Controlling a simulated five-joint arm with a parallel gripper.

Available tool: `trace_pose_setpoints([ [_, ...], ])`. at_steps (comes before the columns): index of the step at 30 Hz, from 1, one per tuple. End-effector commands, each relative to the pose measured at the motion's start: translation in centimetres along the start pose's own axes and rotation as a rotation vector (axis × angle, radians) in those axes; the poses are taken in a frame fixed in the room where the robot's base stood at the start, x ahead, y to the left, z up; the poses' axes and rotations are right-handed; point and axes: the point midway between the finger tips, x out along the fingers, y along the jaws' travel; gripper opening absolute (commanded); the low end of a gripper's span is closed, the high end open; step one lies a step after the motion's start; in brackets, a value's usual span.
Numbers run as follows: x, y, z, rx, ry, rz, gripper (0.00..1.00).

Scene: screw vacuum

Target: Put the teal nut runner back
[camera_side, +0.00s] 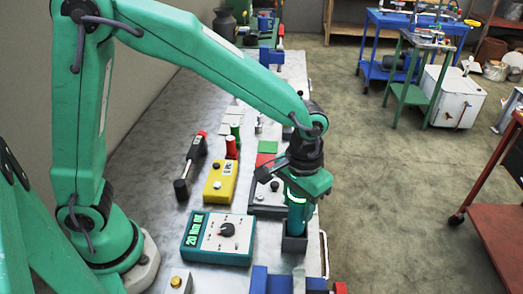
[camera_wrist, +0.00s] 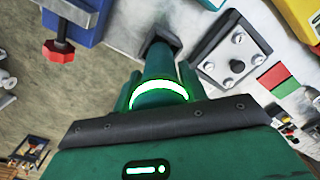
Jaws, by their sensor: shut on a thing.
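The teal nut runner (camera_side: 297,217) is upright in my gripper (camera_side: 301,192), with a bright glowing ring around its body. In the wrist view the nut runner (camera_wrist: 159,68) shows between the fingers of my gripper (camera_wrist: 157,88), which are shut on it. Its lower end meets the dark square holder (camera_side: 293,245) near the bench's right edge. The holder (camera_wrist: 163,29) also shows at the far end of the nut runner in the wrist view. I cannot tell how deep the lower end sits in it.
A teal controller box (camera_side: 218,238) reading "20 Nm OK" stands left of the holder. A blue vise (camera_side: 270,281) is close in front. A plate with screws (camera_wrist: 232,52) lies beside the holder. A yellow box (camera_side: 219,181) and a black-and-red tool (camera_side: 190,166) lie farther back.

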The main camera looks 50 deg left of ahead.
Motion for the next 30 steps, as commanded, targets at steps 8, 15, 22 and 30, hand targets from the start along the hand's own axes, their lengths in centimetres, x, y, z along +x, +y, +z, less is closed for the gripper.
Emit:
trace_pose_setpoints([
  [8, 0.4, 0.0, -0.1, 0.0, 0.003, 0.002, 0.01],
  [15, 0.7, 0.0, 0.0, 0.0, 0.002, 0.001, 0.01],
  [22, 1.2, 0.0, 0.0, 0.0, 0.001, 0.0, 0.01],
  [30, 1.7, 0.0, 0.0, 0.0, 0.002, 0.001, 0.01],
])
